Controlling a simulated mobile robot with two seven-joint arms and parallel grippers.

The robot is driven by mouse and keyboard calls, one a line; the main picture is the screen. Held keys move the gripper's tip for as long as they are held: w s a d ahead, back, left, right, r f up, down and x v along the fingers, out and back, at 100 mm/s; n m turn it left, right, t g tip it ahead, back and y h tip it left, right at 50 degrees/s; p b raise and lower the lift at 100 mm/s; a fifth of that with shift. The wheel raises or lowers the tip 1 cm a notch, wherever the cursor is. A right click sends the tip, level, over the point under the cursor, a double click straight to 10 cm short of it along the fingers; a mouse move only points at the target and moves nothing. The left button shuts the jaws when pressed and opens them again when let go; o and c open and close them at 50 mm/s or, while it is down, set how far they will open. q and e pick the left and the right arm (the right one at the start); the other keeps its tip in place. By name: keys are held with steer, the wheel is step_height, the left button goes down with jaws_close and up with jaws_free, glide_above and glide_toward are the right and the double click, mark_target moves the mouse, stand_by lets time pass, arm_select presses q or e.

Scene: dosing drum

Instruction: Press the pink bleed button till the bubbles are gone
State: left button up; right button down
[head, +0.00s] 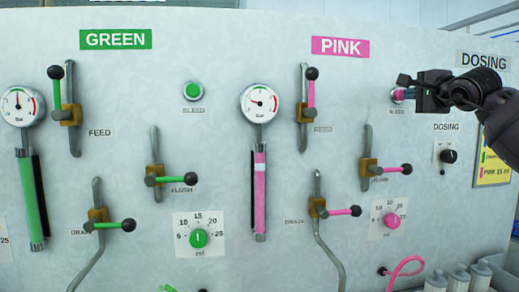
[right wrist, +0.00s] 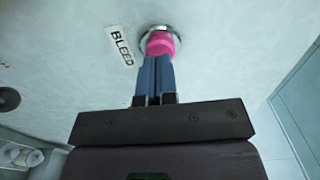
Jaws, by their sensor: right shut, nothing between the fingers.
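The pink bleed button (right wrist: 160,43) sits in a metal ring on the panel, beside its BLEED label (right wrist: 122,45). In the head view only a little of the pink button (head: 398,95) shows behind my right gripper (head: 407,94). My right gripper (right wrist: 155,62) is shut and empty, its fingertips at the button's face, seemingly touching it. My left gripper is not in view.
The pink feed lever (head: 311,92), flush lever (head: 393,170) and drain lever (head: 342,211) stick out left of and below my right gripper. The dosing knob (head: 449,156) is below it. The green bleed button (head: 194,91) is farther left. White bottles (head: 459,278) stand at the lower right.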

steer(key=shift+w, duration=0.9)
steer(key=shift+s, duration=0.9)
steer(key=s, duration=0.8)
steer(key=shift+d, duration=0.3)
stand_by(0.6)
